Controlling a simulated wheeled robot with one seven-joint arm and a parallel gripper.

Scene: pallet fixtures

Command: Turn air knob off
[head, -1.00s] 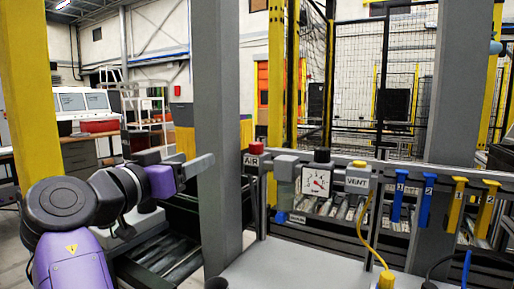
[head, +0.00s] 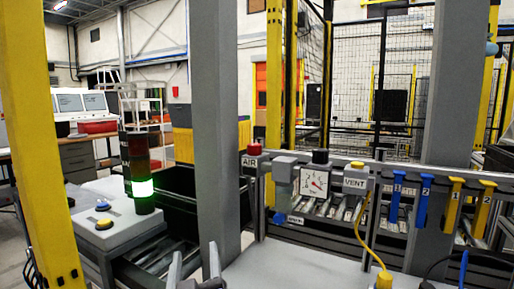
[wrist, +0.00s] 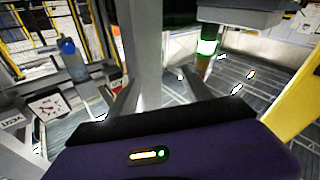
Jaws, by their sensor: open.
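The red air knob (head: 256,147) stands on the rail just right of the grey post, above a label reading AIR (head: 250,162). I cannot make it out clearly in the wrist view. My gripper (head: 195,268) shows only by its two grey fingers at the bottom edge of the head view, in front of the post's foot, low and left of the knob. In the wrist view my gripper (wrist: 160,92) is open and empty, and the post runs between its fingers in the picture. The pressure gauge (head: 314,182) is right of the knob; it also shows in the wrist view (wrist: 48,107).
The grey post (head: 217,120) rises beside the knob. A VENT label (head: 356,182), yellow hose (head: 360,235) and blue and yellow tags hang to the right. A stack light (head: 140,185) glows green behind a button box (head: 103,220) at left. A yellow post (head: 40,130) stands far left.

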